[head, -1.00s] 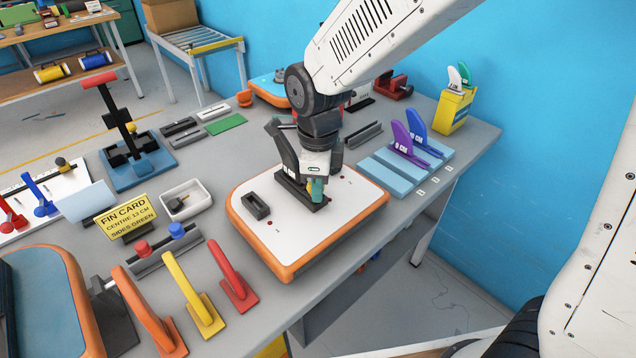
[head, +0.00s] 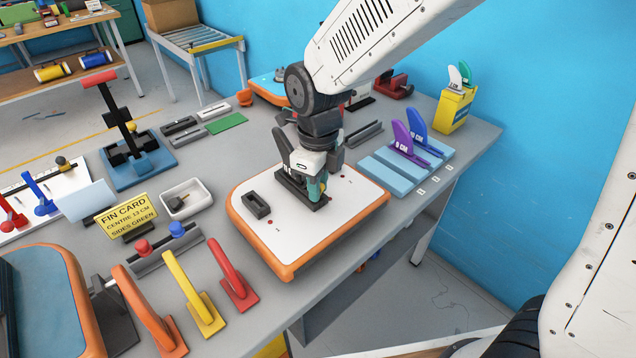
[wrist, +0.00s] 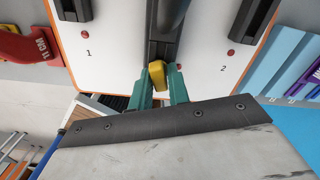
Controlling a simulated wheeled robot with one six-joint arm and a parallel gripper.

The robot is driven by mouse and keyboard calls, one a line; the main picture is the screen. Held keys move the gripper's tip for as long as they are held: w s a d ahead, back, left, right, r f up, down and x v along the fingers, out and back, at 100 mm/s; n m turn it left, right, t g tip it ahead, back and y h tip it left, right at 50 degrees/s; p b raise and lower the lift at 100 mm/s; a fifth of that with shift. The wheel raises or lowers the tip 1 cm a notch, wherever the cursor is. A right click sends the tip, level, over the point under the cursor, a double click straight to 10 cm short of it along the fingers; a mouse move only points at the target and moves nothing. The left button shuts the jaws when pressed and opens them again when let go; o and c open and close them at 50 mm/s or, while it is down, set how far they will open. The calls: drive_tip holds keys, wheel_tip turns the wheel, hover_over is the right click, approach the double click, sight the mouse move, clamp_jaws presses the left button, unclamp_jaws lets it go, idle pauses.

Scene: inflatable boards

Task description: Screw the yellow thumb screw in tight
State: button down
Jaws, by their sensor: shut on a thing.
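The yellow thumb screw (wrist: 157,74) shows in the wrist view, at the near end of the dark centre fin box (wrist: 165,35) on the white board. My gripper (wrist: 161,80) has its two green fingers on either side of the screw head and is shut on it. The screw's shaft is hidden, so I cannot tell how deep it sits. In the head view my gripper (head: 316,192) points down at the centre fin box. The screw is hidden there behind the fingers. The board (head: 290,262) has an orange rim and lies flat on the bench.
A dark side box (head: 257,205) stands on the board to the left. Purple and blue fins (head: 403,140) stand on light blue pads to the right. A white tray (head: 186,200) lies left.

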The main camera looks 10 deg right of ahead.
drive_tip(key=m, duration=0.3)
drive_tip(key=shift+a, duration=0.1)
drive_tip(key=c, duration=1.2)
unclamp_jaws()
drive_tip(key=shift+c, duration=0.2)
drive_tip(key=shift+r, duration=0.1)
drive_tip(key=shift+r, duration=2.45)
drive_tip(key=n, duration=0.3)
drive_tip(key=shift+n, duration=0.4)
